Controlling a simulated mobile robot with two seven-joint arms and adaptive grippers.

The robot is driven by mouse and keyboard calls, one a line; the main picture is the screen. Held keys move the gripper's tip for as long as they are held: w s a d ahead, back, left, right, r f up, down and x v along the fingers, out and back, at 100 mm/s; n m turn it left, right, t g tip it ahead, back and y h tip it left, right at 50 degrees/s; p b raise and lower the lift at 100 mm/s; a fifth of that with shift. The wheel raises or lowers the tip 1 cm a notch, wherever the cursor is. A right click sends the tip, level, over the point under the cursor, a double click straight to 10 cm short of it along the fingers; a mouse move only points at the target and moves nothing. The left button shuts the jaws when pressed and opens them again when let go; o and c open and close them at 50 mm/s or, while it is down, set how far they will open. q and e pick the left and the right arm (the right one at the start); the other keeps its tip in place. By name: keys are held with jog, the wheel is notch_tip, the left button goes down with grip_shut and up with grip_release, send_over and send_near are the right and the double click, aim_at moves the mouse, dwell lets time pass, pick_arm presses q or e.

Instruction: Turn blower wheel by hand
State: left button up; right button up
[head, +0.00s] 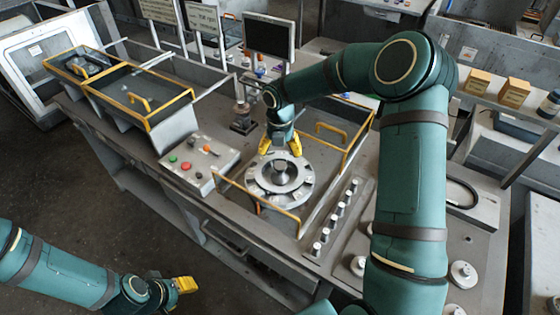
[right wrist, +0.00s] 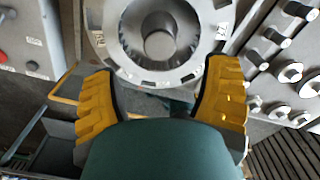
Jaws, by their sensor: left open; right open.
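The blower wheel (head: 281,176) is a round grey metal disc with a central hub, set in the bench top at the middle of the head view. In the right wrist view the wheel (right wrist: 118,52) shows at the top, with slots around its rim and a round hub. My right gripper (head: 280,146) has yellow fingers and stands over the far edge of the wheel. In the right wrist view its fingers (right wrist: 164,95) are spread apart with nothing between them. Whether they touch the rim cannot be told. My left gripper (head: 185,285) is low at the left, away from the bench, open.
A control box (head: 196,165) with coloured buttons stands left of the wheel. A yellow rail (head: 262,200) runs in front of the wheel. A row of metal knobs (head: 335,215) is on its right. A dark screen (head: 269,37) stands behind. The floor (head: 80,185) at left is clear.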

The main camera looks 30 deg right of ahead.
aim_at(280, 165)
notch_tip(280, 165, up, 5)
jog(key=shift+r, duration=0.2)
dwell(0.6)
